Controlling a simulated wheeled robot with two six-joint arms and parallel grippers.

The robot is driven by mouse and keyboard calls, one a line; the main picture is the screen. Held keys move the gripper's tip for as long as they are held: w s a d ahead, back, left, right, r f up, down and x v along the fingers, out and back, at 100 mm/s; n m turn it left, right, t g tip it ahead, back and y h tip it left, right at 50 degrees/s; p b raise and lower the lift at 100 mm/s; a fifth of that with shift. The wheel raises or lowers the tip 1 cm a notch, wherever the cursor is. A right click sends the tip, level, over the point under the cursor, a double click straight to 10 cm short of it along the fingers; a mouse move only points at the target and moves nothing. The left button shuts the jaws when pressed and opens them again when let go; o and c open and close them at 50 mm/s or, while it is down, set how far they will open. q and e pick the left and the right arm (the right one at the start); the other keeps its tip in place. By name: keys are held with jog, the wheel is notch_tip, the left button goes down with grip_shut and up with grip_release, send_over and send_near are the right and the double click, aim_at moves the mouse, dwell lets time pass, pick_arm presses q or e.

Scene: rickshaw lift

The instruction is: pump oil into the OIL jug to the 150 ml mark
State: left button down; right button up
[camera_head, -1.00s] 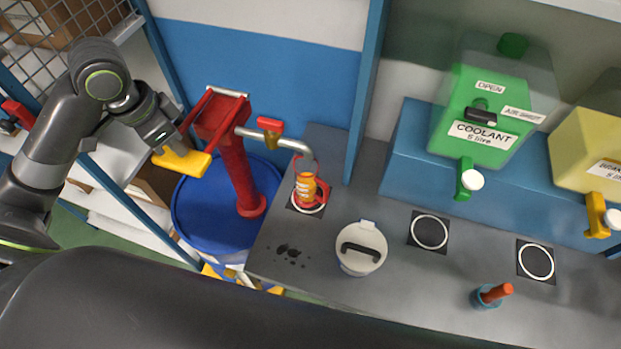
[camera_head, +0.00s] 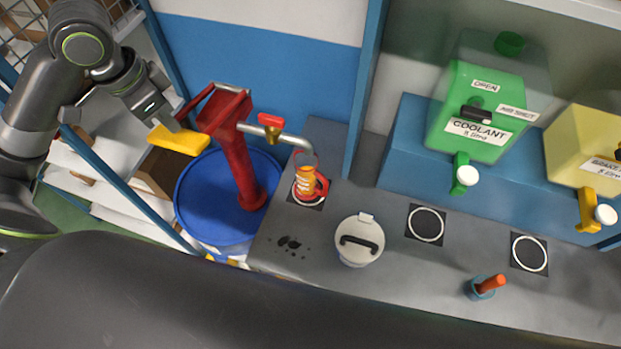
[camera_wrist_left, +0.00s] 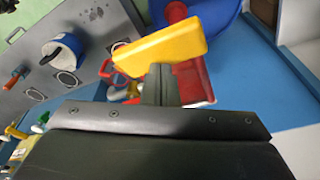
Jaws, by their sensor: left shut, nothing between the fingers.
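The red hand pump (camera_head: 238,165) stands on the blue drum, and its lever ends in a yellow grip (camera_head: 178,140). My left gripper (camera_head: 166,121) is shut and empty at the yellow grip, with its fingers against or very near it; contact is unclear. In the left wrist view the yellow grip (camera_wrist_left: 165,47) lies just beyond the fingertips (camera_wrist_left: 160,80). The OIL jug (camera_head: 307,184), clear with a red handle, stands under the pump's spout (camera_head: 290,141). Orange-amber shows inside it, but the level against its marks is too small to read. My right gripper is out of view.
The blue drum (camera_head: 200,205) stands beside the grey bench (camera_head: 385,285). A white lidded container (camera_head: 359,241) and an orange-handled tool in a blue cup (camera_head: 485,287) stand on the bench. The green coolant tank (camera_head: 470,145) and a yellow tank (camera_head: 590,150) stand behind.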

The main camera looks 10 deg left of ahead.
pick_arm(q)
jog(key=shift+r, duration=0.1)
notch_tip(320, 180, up, 6)
jog(key=shift+f, duration=0.1)
dwell(0.3)
jog(key=shift+s, duration=0.1)
dwell(0.4)
